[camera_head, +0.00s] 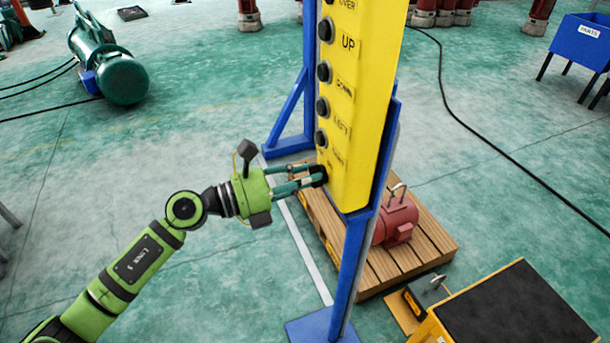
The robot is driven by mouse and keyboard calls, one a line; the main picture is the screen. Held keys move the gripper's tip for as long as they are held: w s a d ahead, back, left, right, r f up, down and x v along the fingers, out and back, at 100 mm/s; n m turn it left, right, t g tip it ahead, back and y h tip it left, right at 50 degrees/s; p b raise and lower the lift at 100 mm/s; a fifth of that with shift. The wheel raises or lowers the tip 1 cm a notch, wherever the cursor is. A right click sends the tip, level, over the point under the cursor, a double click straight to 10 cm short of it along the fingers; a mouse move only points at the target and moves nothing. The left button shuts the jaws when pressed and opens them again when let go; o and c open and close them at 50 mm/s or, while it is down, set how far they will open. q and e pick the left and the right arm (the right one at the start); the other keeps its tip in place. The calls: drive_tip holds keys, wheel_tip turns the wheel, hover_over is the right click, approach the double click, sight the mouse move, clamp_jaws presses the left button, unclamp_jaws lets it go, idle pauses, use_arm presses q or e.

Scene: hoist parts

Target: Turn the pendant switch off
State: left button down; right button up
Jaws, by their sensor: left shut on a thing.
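The yellow pendant (362,90) stands upright on a blue frame, with black round buttons and labels such as UP, DOWN and LEFT down its left-hand face. My left gripper (314,175) reaches in from the left at the pendant's lower end. Its two fingers are shut on a small dark switch (319,171) below the lowest label. The fingertips hide most of the switch, so its position cannot be read. My right gripper is not in view.
A blue post (355,260) carries the pendant. Behind it, a red motor (397,221) sits on a wooden pallet (418,252). A black-topped yellow box (515,310) is at lower right. A green motor (120,78) stands at upper left. Floor left of the pendant is mostly clear.

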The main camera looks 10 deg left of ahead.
use_arm(q)
drive_tip(key=c, duration=1.1)
unclamp_jaws()
drive_tip(key=v, duration=1.2)
